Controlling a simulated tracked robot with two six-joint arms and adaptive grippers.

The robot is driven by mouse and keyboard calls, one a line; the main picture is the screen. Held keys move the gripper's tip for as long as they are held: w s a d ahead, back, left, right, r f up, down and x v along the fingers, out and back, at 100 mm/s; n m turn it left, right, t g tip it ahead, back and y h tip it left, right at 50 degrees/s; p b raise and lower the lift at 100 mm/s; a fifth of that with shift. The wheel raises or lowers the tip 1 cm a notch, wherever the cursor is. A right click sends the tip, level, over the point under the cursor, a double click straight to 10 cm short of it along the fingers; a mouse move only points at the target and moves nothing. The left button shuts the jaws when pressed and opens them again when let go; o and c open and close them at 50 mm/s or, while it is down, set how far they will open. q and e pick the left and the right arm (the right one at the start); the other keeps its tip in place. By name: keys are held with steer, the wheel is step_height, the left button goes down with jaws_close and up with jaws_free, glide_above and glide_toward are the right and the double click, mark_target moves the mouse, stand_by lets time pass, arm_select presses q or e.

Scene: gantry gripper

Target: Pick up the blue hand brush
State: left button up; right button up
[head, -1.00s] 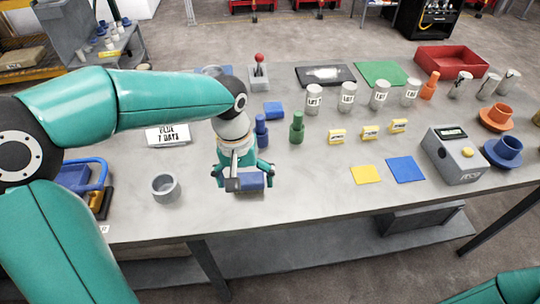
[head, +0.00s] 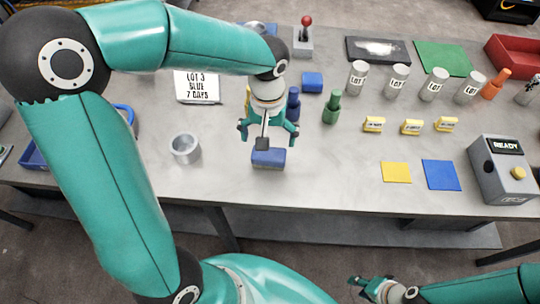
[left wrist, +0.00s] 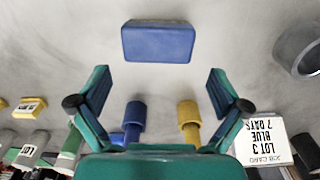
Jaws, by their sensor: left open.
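A blue block-shaped thing (head: 268,159), which looks like the blue hand brush, lies on the grey table near its front edge. In the left wrist view its blue face (left wrist: 158,43) shows ahead of the fingers, roughly centred, with a darker strip along its far edge. My left gripper (head: 268,130) is open and empty above the table, just behind the block in the head view. The fingers (left wrist: 158,92) are apart and not touching it. My right gripper (head: 362,288) is low in the head view, in front of the table; its finger gap is unclear.
A grey cup (head: 185,148) stands left of the block. Blue (head: 293,104) and green (head: 331,107) bottle-like pieces stand behind it. Another blue block (head: 312,82) lies further back. Yellow (head: 396,172) and blue (head: 441,174) squares lie to the right. Table around the block is clear.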

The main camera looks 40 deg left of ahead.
mark_target(269, 153)
arm_select(q)
steer(key=f, duration=0.3)
steer(key=s+f+p, duration=0.1)
steer(key=f, duration=0.1)
steer(key=shift+d, duration=0.35)
steer(key=shift+w+f, duration=0.1)
steer(key=shift+f, duration=0.45)
steer(key=c, duration=0.9)
